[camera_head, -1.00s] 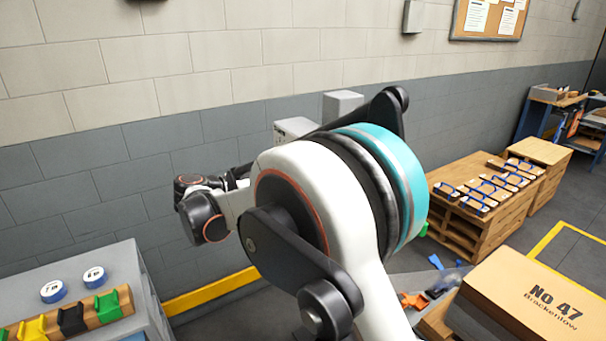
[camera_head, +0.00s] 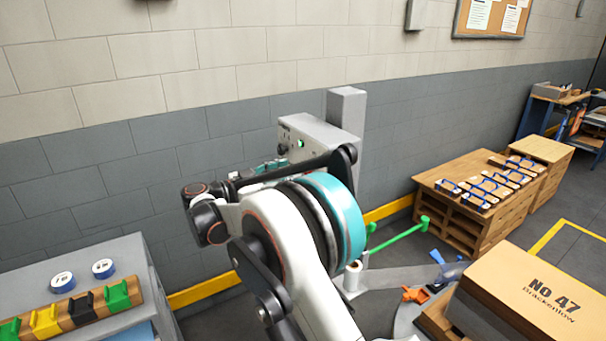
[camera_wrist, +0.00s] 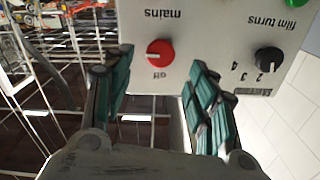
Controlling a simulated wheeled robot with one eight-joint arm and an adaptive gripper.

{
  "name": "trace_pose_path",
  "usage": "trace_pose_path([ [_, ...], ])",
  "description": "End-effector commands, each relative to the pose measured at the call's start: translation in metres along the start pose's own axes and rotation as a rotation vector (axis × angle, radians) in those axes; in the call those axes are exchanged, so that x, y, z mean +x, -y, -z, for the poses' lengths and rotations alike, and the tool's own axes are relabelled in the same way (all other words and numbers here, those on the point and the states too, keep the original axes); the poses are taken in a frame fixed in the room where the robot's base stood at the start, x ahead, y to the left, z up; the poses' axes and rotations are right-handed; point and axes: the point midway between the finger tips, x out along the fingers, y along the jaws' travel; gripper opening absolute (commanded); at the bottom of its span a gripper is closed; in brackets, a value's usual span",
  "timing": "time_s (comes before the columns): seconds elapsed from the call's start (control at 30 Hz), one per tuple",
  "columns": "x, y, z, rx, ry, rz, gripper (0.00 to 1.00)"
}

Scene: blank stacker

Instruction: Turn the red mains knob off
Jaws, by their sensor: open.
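The red mains knob (camera_wrist: 160,53) is on the grey panel (camera_wrist: 200,25) of a control box, seen upside down in the wrist view. Its white mark lies sideways, pointing left in the picture, not at the "off" label just below the knob. My gripper (camera_wrist: 160,92) is open and empty, its teal fingers apart and to either side of the knob's line; the knob looks clear of them. In the head view, the control box (camera_head: 322,137) is partly behind my arm, and I cannot make out the red knob. My gripper's teal fingers (camera_head: 270,168) show just below the box.
A black film turns knob (camera_wrist: 268,60) sits beside the red one, with a green button (camera_wrist: 293,3) near it. A grey column (camera_head: 346,105) stands behind the box. A green bar (camera_head: 400,235), a carton (camera_head: 530,300) and a pallet stack (camera_head: 470,190) are to the right.

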Motion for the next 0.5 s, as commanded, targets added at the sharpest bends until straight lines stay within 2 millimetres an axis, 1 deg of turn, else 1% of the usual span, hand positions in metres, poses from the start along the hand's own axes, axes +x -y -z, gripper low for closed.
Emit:
trace_pose_path([
  [0.03,0.011,-0.001,-0.002,0.000,0.000,-0.003,0.53],
  [0.2,0.039,-0.001,-0.001,0.000,0.000,-0.002,0.53],
  [0.33,0.052,0.000,-0.001,-0.001,0.000,-0.001,0.53],
  [0.5,0.060,0.000,0.000,-0.001,0.000,0.000,0.53],
])
